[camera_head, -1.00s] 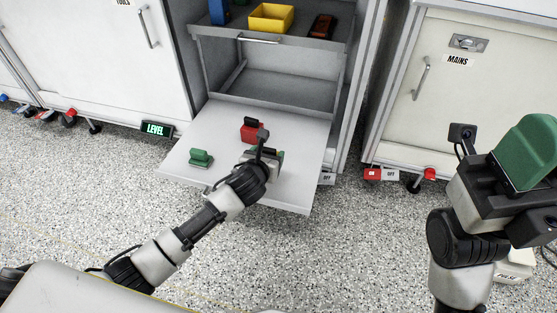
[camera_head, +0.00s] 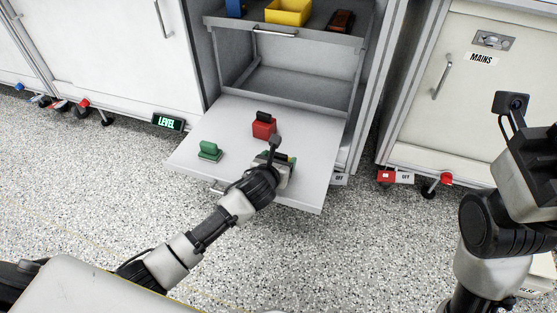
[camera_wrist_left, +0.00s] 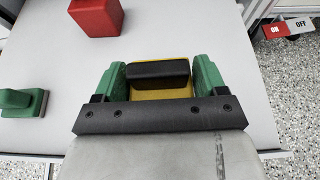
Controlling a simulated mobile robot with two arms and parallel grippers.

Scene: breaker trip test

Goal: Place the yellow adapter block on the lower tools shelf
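The yellow adapter block (camera_wrist_left: 160,86) has a black handle on top and stands at the front of the pulled-out lower shelf (camera_head: 225,120). In the head view it (camera_head: 284,159) is mostly hidden by my left gripper (camera_head: 276,160). In the left wrist view, the green fingers of my left gripper (camera_wrist_left: 158,80) stand on both sides of the block, very close to the handle ends. I cannot tell whether they press on it. My right gripper (camera_head: 550,150) is at the right edge of the head view, mostly cut off.
A red block (camera_head: 263,127) and a green block (camera_head: 209,152) stand on the same shelf. A yellow bin (camera_head: 288,11) and a brown item (camera_head: 341,21) sit on the upper shelf. The compartment between is empty. The MAINS cabinet (camera_head: 465,100) stands at the right.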

